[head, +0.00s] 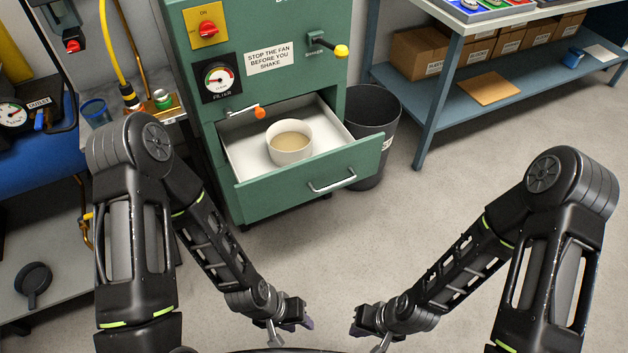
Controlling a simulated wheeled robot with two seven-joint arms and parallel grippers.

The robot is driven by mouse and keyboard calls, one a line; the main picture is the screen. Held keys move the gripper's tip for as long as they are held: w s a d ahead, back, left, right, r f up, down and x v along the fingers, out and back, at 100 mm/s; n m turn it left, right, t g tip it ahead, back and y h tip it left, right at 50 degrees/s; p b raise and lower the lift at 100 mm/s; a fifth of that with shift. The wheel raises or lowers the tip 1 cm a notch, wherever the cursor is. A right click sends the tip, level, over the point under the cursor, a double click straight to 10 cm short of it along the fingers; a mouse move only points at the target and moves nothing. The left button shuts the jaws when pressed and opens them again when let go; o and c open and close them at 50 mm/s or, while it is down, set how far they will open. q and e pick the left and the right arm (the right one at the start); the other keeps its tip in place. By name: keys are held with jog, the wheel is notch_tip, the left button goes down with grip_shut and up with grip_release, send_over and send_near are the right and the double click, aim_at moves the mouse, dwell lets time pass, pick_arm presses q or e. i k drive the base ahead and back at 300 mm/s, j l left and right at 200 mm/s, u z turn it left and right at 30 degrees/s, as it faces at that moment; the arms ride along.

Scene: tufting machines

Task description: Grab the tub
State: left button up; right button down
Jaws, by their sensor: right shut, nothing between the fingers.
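A round white tub (291,151) with beige matter inside stands upright in the open drawer (247,158) of the green cabinet. My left gripper (296,325) is low in the view, below and in front of the drawer, well apart from the tub. It is small and turned partly away, so I cannot tell whether its fingers are open. My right gripper (364,331) is low and to the right of the left one, shut and empty, also well apart from the tub.
The drawer front (300,185) has a metal handle (332,181). An orange-tipped lever (259,112) sits just above the drawer's back left. A black bin (371,130) stands right of the cabinet. A blue-shelved workbench (500,107) is at right. The floor in front is clear.

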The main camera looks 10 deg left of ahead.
aim_at(289, 141)
jog(key=i+l+u, duration=0.1)
jog(key=l, duration=0.45)
jog(key=i+l+u, duration=0.1)
jog(key=l, duration=0.45)
jog(key=i+l+u, duration=0.15)
jog(key=l, duration=0.45)
jog(key=i+l+u, duration=0.1)
jog(key=l, duration=0.45)
